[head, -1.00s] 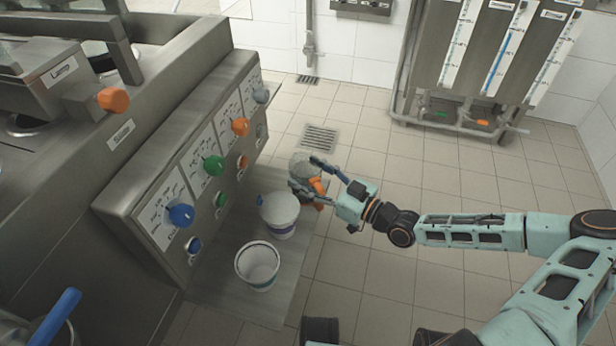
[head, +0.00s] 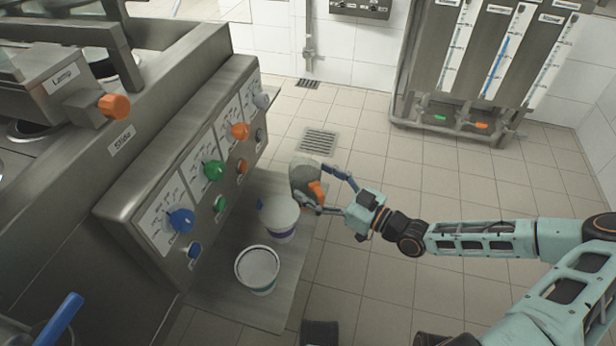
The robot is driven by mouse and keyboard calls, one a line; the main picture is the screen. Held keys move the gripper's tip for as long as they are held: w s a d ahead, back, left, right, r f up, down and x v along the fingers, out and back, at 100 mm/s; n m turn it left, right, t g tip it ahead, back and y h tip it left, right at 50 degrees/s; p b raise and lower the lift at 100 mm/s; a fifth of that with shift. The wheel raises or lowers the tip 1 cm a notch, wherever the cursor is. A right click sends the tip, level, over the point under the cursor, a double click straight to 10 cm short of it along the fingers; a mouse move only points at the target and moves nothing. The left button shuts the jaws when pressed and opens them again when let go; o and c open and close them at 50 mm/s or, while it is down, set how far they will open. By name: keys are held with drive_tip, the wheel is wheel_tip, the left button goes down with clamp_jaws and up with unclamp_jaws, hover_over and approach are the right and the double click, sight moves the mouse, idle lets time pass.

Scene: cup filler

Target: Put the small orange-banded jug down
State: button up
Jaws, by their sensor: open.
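The small jug (head: 303,180) is grey with an orange band (head: 317,191) on its right side. It is at the far end of the low metal shelf (head: 276,312), just beyond the rear white bucket, and looks tilted. My gripper (head: 327,190) is open at the jug's right side, one finger along its far side and one along its near side. I cannot tell whether the fingers touch it. The jug's base is partly hidden, so its contact with the shelf is unclear.
Two white buckets, a rear one (head: 279,218) and a front one (head: 257,270), stand on the shelf. The panel with blue (head: 181,220), green (head: 213,170) and orange (head: 240,131) knobs rises on the left. Tiled floor with a drain (head: 319,141) lies open beyond.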

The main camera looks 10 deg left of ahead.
drive_tip(key=p+v, duration=0.1)
drive_tip(key=v, duration=0.8)
drive_tip(key=shift+d, duration=0.2)
drive_tip(key=shift+s, duration=0.15)
